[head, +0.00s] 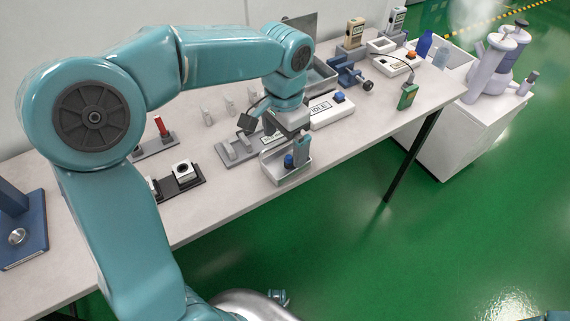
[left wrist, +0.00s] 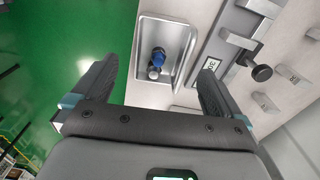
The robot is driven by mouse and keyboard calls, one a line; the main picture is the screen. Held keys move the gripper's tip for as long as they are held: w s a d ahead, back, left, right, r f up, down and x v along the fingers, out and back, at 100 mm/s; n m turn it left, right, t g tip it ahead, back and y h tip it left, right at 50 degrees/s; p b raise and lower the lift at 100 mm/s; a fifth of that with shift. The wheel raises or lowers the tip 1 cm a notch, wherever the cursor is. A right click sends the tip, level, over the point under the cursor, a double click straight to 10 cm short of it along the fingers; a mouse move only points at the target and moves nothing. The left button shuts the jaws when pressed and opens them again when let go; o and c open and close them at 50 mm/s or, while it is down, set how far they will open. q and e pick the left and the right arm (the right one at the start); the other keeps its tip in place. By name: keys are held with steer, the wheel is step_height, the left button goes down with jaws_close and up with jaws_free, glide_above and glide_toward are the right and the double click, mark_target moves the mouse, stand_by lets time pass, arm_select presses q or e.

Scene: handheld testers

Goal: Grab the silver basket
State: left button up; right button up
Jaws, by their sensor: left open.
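A small silver basket (head: 270,171), a shallow metal tray, sits at the front edge of the table below my left gripper (head: 296,150). In the left wrist view the basket (left wrist: 175,33) lies ahead of the gripper (left wrist: 155,88), roughly between the two spread fingers. A blue-and-grey item (left wrist: 158,59) lies in the basket. The left gripper is open with nothing between its fingers. In the head view the gripper hides part of the basket. My right gripper is not in view.
Green floor (head: 330,220) is open in front of the table.

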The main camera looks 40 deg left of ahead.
mark_target(286, 158)
arm_select(q)
steer(key=f, duration=0.2)
steer(key=f+b, duration=0.1)
steer(key=f, duration=0.1)
steer(key=shift+w+f, duration=0.2)
steer(key=shift+f, duration=0.2)
steer(key=shift+f+b, duration=0.35)
steer(key=shift+w+f, duration=0.15)
steer(key=shift+f, duration=0.15)
steer(key=shift+r, duration=0.1)
steer(key=c, duration=1)
